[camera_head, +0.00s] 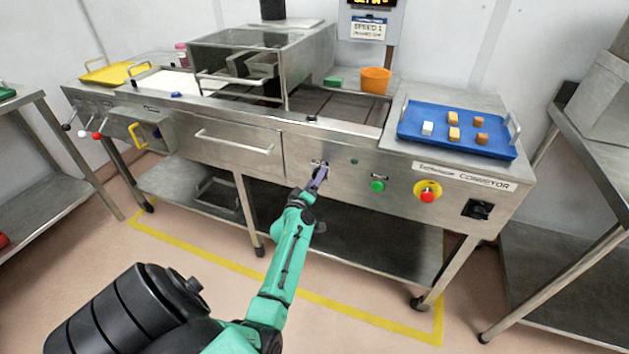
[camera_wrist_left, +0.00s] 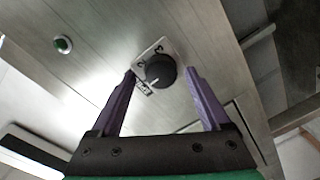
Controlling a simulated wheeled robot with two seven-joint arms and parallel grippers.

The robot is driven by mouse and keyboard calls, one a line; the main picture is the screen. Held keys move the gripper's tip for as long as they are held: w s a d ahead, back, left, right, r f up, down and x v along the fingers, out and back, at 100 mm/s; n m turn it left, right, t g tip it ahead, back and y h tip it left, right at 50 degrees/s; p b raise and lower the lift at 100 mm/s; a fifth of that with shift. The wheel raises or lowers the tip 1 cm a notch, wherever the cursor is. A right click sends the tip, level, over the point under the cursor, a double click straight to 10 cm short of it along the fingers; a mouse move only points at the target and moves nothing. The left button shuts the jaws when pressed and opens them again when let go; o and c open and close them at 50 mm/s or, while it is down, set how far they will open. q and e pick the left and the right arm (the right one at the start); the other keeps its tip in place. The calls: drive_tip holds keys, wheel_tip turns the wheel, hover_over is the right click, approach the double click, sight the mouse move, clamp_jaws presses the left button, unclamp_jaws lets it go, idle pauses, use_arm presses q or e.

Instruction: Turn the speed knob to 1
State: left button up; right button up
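The speed knob (camera_wrist_left: 160,71) is round and black with a white mark, on a pale numbered plate (camera_wrist_left: 143,55) on the steel front panel. In the left wrist view its mark points to the lower left, near a small label; the numeral it indicates is hard to read. My left gripper (camera_wrist_left: 160,76) has two purple fingers, spread apart on either side of the knob with gaps visible. I cannot tell whether the tips reach around it. In the head view the gripper (camera_head: 320,174) is at the panel and mostly hides the knob. My right gripper is out of view.
A green button (camera_head: 377,186) and a red emergency stop (camera_head: 428,197) on yellow are right of the knob. A drawer (camera_head: 240,148) is to the left. A sign reading SPEED 1 (camera_head: 368,29) hangs above. A blue tray (camera_head: 410,128) holds several small blocks on top.

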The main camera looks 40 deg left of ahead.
use_arm(q)
drive_tip(key=shift+s, duration=0.1)
drive_tip(key=v, duration=1.4)
drive_tip(key=shift+s, duration=0.2)
drive_tip(key=shift+f, duration=0.1)
drive_tip(key=s+d+f+m+g+h+p, duration=0.1)
drive_tip(key=s+d+f+m+g+h, duration=0.15)
drive_tip(key=d+f, duration=0.45)
drive_tip(key=s+d+f+m+g+h+p, duration=0.1)
drive_tip(key=s+d+f+m+g+h, duration=0.2)
drive_tip(key=f, duration=0.8)
drive_tip(key=s+d+f+m+g+h+p, duration=0.1)
drive_tip(key=s+d+f+m+g, duration=0.2)
drive_tip(key=f, duration=0.5)
drive_tip(key=s+f+m+g+p, duration=0.1)
drive_tip(key=s+f+m+g, duration=0.2)
drive_tip(key=s, duration=0.8)
drive_tip(key=s+f+m+g+p, duration=0.1)
drive_tip(key=s+f+m+g, duration=0.2)
drive_tip(key=s, duration=0.9)
wheel_tip(320, 180, down, 5)
drive_tip(key=m, duration=0.3)
drive_tip(key=shift+s+f+m+g, duration=0.25)
drive_tip(key=shift+m+g, duration=0.1)
